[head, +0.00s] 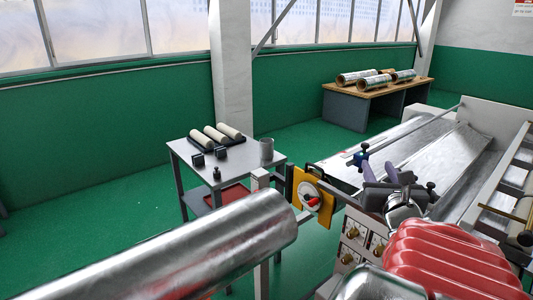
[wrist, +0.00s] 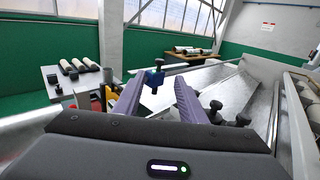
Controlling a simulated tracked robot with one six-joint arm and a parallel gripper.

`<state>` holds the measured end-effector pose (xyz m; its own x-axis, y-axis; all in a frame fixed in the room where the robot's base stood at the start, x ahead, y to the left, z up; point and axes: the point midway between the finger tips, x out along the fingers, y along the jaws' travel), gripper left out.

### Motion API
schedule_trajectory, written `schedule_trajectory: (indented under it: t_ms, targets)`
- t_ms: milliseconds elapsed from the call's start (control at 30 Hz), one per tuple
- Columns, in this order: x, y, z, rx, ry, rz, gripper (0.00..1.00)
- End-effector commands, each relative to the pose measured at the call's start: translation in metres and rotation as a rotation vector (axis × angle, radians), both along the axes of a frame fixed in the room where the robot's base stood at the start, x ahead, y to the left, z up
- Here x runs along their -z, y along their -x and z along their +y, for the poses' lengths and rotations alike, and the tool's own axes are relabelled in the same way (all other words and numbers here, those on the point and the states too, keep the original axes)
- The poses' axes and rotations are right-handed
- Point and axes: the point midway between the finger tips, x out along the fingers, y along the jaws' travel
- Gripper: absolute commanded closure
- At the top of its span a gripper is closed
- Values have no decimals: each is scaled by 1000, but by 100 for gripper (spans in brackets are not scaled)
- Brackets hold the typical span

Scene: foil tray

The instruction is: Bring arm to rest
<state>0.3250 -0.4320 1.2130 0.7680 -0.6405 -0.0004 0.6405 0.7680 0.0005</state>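My gripper (head: 379,169) is at the right of centre in the head view, raised over the near end of the metal machine. In the wrist view its two purple fingers (wrist: 161,80) stand apart with nothing between them. The same knob (head: 361,155) is just left of the fingers in the head view. I cannot tell how far the fingertips are from it.
The machine has a long shiny metal bed (head: 440,165) and a yellow plate (head: 309,188) with a red knob. A large silver cylinder (head: 200,250) fills the lower left. A side table (head: 245,156) holds rolls and a grey cup. A bench (head: 352,98) with foil rolls stands behind.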

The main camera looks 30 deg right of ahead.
Motion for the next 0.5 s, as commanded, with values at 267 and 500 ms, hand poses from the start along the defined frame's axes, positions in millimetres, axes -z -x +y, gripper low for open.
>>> schedule_trajectory:
  t_ms: [267, 500]
  targets:
    - [0, 5, 5, 0, 1, 1, 62]
    - [0, 5, 5, -2, 1, 1, 62]
